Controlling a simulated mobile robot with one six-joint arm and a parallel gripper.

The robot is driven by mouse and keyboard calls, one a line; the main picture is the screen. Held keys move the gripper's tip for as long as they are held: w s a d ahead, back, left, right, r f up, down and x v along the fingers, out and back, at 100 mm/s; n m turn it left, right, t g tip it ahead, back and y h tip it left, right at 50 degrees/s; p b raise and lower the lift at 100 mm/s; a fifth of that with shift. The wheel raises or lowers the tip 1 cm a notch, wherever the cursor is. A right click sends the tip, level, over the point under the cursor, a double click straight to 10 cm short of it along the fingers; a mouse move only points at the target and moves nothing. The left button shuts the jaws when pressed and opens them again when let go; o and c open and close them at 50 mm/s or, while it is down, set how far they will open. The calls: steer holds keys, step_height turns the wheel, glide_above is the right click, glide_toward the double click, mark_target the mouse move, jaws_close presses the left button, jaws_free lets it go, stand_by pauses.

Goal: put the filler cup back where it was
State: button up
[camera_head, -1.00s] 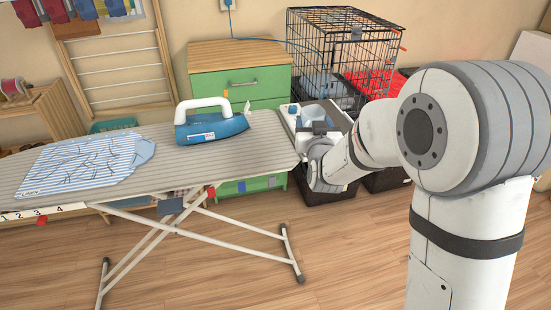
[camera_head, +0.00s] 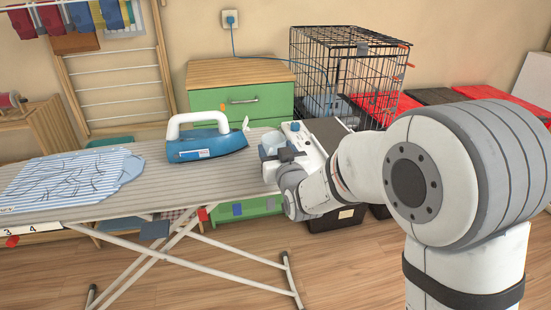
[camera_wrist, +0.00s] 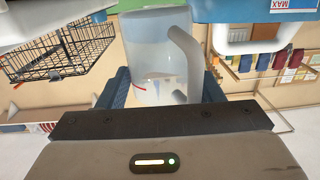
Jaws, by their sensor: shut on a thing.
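The filler cup (camera_wrist: 152,50) is clear and whitish with a pale handle on its right side in the wrist view, which looks upside down. The blue fingers of my gripper (camera_wrist: 166,78) are shut on it, one on each side. In the head view my gripper (camera_head: 288,157) is at the right end of the ironing board (camera_head: 190,183), right of the blue iron (camera_head: 207,148). A pale shape there may be the cup, partly hidden. The iron also shows in the wrist view (camera_wrist: 240,10), upper right, with a MAX label.
A white object with a blue knob (camera_head: 304,141) is close behind my gripper. A striped cloth (camera_head: 70,178) lies on the board's left part. A green drawer unit (camera_head: 240,100) and a wire crate (camera_head: 345,65) stand behind. Red-lidded totes (camera_head: 480,92) are at the back right.

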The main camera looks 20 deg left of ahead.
steer(key=shift+f, duration=0.85)
steer(key=shift+f, duration=0.1)
steer(key=o, duration=1.1)
steer(key=shift+o, duration=0.2)
